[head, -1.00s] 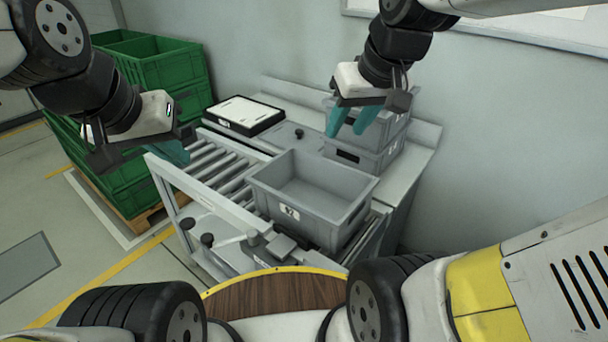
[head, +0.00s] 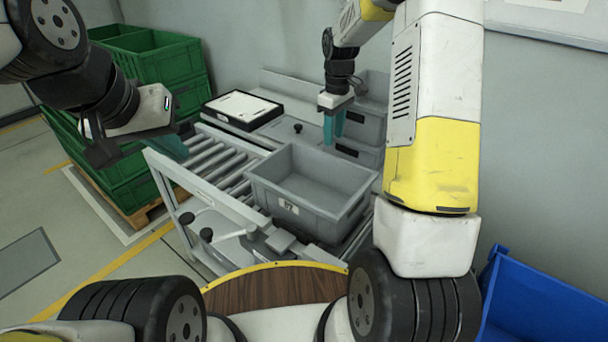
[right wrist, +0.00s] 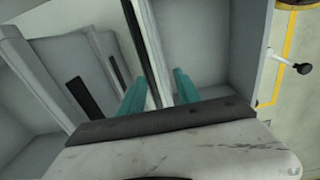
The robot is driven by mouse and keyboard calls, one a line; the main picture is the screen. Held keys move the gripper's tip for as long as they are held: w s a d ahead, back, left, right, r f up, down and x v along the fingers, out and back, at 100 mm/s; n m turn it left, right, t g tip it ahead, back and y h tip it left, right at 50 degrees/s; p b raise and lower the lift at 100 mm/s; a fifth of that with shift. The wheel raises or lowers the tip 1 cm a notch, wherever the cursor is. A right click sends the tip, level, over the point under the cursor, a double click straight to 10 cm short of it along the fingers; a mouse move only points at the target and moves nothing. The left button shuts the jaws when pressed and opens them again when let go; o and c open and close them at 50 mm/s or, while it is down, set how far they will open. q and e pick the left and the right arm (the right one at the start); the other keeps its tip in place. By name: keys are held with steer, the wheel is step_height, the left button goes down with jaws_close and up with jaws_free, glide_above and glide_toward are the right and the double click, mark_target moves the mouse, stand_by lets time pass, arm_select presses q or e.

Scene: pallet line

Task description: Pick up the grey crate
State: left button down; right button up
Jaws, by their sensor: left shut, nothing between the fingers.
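The grey crate (head: 325,210) is open-topped and looks empty. It sits upright on the roller conveyor, with a white label on its near wall. My right gripper (head: 334,127) points down at the crate's far edge, its teal fingers apart. In the right wrist view, the crate's rim (right wrist: 149,45) runs between the lines of the two fingers (right wrist: 160,92). I cannot tell whether they touch it. My left gripper (head: 170,147) is shut and empty, left of the crate above the conveyor's far left end.
More grey crates (head: 362,128) are stacked behind the right gripper. A black-edged tray with a white top (head: 243,108) lies on the back bench. The rollers (head: 205,160) left of the crate are bare. Green crates (head: 150,65) stand at left, a blue bin (head: 530,300) at lower right.

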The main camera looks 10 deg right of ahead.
mark_target(331, 156)
steer(key=shift+w+f, duration=0.25)
steer(key=shift+f, duration=0.65)
step_height(331, 156, down, 7)
steer(key=shift+a, duration=0.15)
steer(key=shift+c, duration=0.5)
jaws_close()
steer(key=shift+r, duration=0.1)
